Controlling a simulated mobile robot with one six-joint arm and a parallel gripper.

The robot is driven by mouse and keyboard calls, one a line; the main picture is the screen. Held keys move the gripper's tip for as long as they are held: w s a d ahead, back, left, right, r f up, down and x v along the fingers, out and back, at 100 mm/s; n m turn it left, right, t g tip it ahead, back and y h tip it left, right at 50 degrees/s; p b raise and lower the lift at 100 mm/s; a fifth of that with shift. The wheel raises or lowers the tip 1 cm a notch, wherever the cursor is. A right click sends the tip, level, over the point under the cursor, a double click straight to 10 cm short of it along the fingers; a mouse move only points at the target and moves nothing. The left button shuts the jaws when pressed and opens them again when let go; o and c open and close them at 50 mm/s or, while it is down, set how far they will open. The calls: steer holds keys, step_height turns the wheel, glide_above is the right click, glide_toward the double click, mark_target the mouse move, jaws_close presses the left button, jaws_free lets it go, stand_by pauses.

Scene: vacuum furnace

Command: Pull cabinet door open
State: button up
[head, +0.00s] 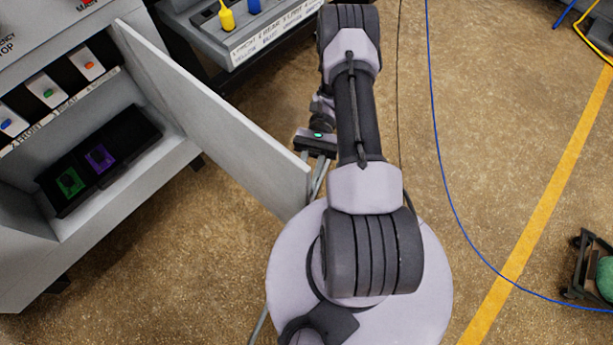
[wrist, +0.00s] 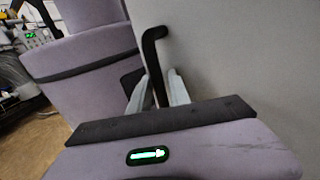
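The grey cabinet (head: 185,165) stands at the left of the head view. Its door (head: 225,130) is swung wide open, and the inside shows. In the wrist view, the door's flat grey face (wrist: 240,60) fills the right side. A black bar handle (wrist: 154,50) stands out from it. My gripper (wrist: 160,75) has one finger on each side of the handle, close around it; a small gap seems to show on the right. In the head view, my gripper (head: 318,178) is at the door's free edge, and the handle is hidden there.
Another console (head: 270,45) stands at the top. A blue cable (head: 437,150) crosses the floor at right, near a wheeled cart (head: 580,268).

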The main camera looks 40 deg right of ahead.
steer(key=p+v, duration=0.1)
steer(key=v, duration=0.6)
steer(key=shift+w+d, duration=0.2)
steer(key=w+a+r+n+t+h, duration=0.25)
steer(key=r+h, duration=0.25)
steer(key=r, duration=0.6)
steer(key=w+a+r+n+t+h, duration=0.1)
steer(key=a+r+n+t+h, duration=0.2)
steer(key=r+h, duration=0.5)
steer(key=s+a+r+n+t, duration=0.1)
steer(key=s+a+r+t, duration=0.1)
steer(key=a+r+t, duration=0.45)
steer(key=s+a+r+t, duration=0.3)
steer(key=a+r+t, duration=0.2)
steer(key=r+t, duration=0.15)
steer(key=s+f+g, duration=0.1)
steer(key=f+g, duration=0.1)
steer(key=shift+s+a+f, duration=0.1)
steer(key=shift+s+f, duration=0.2)
steer(key=shift+s, duration=0.1)
